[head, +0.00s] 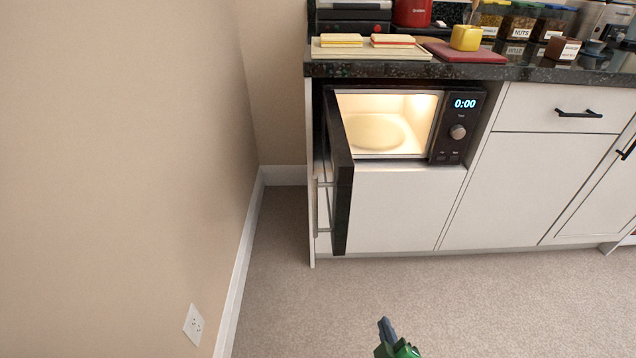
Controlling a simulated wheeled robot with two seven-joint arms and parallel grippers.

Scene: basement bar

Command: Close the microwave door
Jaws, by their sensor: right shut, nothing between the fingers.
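The microwave (459,125) sits in a niche under the dark counter, its inside lit and its display reading 0:00. A pale round turntable (375,131) shows inside, with nothing on it. The microwave door (340,180) stands wide open, hinged on the left and swung out toward me, seen nearly edge-on. My right gripper (386,328) shows at the bottom middle, green with dark fingers, shut and empty. It is over the carpet, well in front of the cabinet and apart from the door. My left gripper is not in view.
A beige wall (120,150) runs close along the left. The counter (480,71) holds sandwiches on a board (330,52), a yellow mug (466,38) and jars. White cabinets (540,180) stand to the right. The carpet (300,310) in front is clear.

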